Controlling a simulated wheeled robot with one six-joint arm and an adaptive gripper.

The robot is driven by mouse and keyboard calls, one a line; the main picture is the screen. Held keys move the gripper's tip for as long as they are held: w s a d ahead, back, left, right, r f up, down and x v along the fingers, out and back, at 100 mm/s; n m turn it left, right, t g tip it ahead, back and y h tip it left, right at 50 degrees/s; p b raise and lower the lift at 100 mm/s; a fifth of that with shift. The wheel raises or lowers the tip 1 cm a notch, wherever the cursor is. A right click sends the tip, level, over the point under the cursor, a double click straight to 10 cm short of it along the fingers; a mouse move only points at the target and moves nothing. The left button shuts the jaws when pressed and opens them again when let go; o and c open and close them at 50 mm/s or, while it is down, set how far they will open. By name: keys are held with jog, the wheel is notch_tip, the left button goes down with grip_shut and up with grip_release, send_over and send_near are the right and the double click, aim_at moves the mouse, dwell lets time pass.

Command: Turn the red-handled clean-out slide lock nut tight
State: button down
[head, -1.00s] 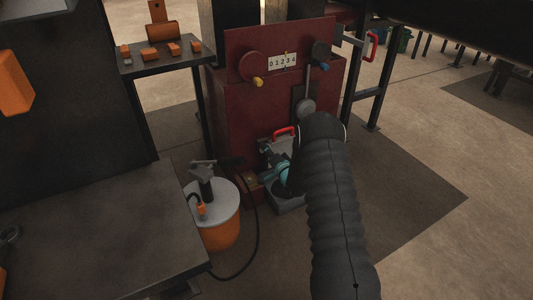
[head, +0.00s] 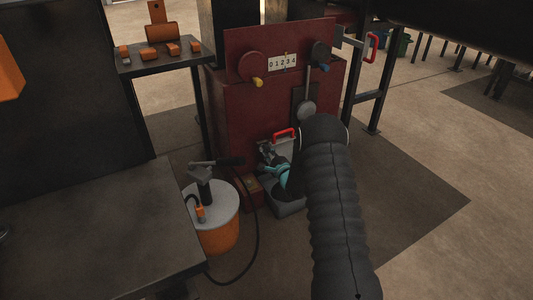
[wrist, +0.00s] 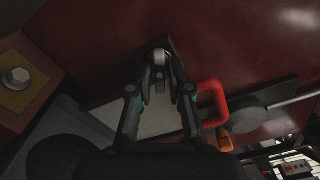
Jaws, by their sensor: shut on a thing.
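The clean-out slide is a grey plate (head: 286,145) with a red handle (head: 284,134), low on the front of the dark red press housing. In the wrist view, the red handle (wrist: 213,101) stands just right of my gripper, and the plate (wrist: 158,118) shows between its fingers. My gripper (wrist: 160,77) is shut on the lock nut (wrist: 160,56), a small round metal piece at its fingertips. The fingers cover much of the nut. In the head view, my gripper (head: 267,151) is at the plate's left side, and my arm hides part of the area.
A grey bin (head: 290,208) stands on the floor below the slide. A small red box with a bolt (wrist: 16,78) is close left of my gripper. An orange-and-white drum (head: 216,225) with a black hose stands left. Open floor lies at right.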

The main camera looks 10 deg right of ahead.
jog(key=m, duration=0.4)
jog(key=shift+m, duration=0.4)
dwell(0.4)
jog(key=c, duration=1.2)
grip_release()
jog(key=shift+c, duration=0.2)
jog(key=shift+s, duration=0.1)
jog(key=v, duration=1.2)
